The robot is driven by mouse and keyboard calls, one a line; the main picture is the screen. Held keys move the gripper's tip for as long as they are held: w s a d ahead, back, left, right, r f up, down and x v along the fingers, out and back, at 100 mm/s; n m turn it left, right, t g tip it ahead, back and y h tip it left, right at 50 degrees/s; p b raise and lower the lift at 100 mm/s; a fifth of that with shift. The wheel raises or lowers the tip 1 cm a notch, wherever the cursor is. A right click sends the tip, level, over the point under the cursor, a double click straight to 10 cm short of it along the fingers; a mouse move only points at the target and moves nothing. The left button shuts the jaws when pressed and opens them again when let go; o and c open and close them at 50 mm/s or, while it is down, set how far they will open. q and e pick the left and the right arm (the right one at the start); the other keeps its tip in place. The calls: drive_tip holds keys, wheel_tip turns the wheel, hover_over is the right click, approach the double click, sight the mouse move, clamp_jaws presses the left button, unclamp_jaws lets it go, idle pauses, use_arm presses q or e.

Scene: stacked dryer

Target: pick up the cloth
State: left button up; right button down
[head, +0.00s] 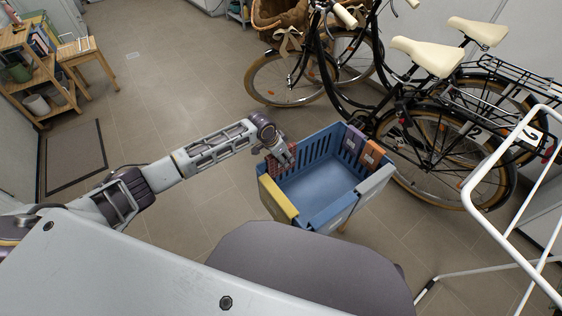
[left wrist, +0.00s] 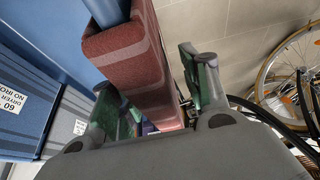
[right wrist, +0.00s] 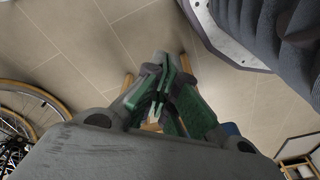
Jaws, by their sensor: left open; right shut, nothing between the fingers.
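A red cloth (head: 280,164) with lighter stripes hangs over the left wall of a blue crate (head: 317,190). It fills the middle of the left wrist view (left wrist: 135,55), draped over the blue rim. My left gripper (head: 286,156) is at this wall. In the left wrist view its open fingers (left wrist: 150,82) stand on either side of the red cloth, not closed on it. My right gripper (right wrist: 163,82) shows in the right wrist view, shut and empty above the floor. In the head view I cannot see it.
A yellow cloth (head: 278,199), a purple one (head: 352,142) and an orange one (head: 371,155) hang on the crate's other walls. Bicycles (head: 430,110) stand behind and right. A white rack (head: 515,205) is at right.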

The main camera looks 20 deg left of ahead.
use_arm(q)
drive_tip(key=shift+w+d+f, duration=0.15)
drive_tip(key=shift+w+f, duration=0.05)
drive_tip(key=shift+f, duration=0.4)
use_arm(e)
drive_tip(key=shift+a+r, duration=0.1)
drive_tip(key=shift+r, duration=0.45)
use_arm(q)
drive_tip(key=shift+f, duration=0.25)
use_arm(e)
drive_tip(key=shift+r, duration=0.4)
use_arm(q)
clamp_jaws()
idle(0.4)
